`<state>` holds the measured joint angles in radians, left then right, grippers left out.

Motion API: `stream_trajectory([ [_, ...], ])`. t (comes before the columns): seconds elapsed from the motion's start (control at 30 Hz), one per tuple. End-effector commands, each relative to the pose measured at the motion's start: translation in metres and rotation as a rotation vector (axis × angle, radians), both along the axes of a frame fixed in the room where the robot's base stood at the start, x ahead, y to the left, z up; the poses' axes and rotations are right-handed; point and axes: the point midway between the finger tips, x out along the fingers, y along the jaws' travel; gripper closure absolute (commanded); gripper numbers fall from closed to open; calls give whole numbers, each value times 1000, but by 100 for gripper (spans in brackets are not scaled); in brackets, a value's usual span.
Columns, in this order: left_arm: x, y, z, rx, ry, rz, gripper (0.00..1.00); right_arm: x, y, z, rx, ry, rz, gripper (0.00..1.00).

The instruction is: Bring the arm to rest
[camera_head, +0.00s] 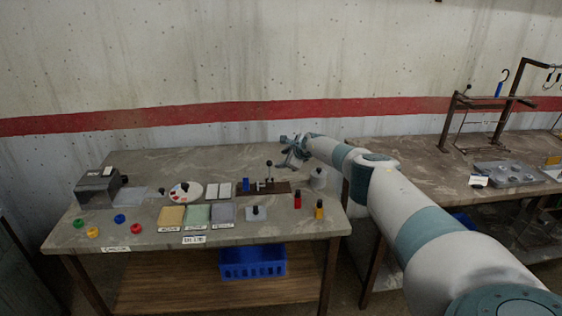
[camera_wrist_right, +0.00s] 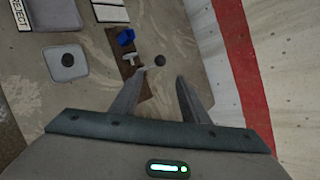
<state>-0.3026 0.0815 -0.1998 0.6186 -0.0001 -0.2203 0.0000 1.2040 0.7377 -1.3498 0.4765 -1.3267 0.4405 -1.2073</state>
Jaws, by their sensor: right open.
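My right arm (camera_head: 410,205) reaches in from the lower right of the head view toward the back right of the left table (camera_head: 160,158). Its gripper (camera_head: 287,148) is above the table's back right part, near the wall. In the right wrist view, the gripper (camera_wrist_right: 163,85) has its two fingers spread apart with nothing between them. A brown board with a lever fixture (camera_head: 265,187) lies beyond the fingers, and its dark knob shows in the wrist view (camera_wrist_right: 160,60). My left gripper is not in view.
A second table (camera_head: 425,170) with a metal frame stands at right.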

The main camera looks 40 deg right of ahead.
Motion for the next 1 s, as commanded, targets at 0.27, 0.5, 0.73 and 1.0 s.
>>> stream_trajectory([
  [0.27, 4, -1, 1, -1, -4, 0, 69, 0, -1, 2, 0, 0, 0, 59],
  [0.5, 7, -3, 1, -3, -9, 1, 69, 0, -1, 2, 0, 0, 0, 59],
  [0.73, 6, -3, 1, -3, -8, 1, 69, 1, 5, -2, 10, -5, 4, 59],
  [1.0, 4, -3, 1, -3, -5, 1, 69, 13, 79, -37, 163, -69, 19, 59],
])
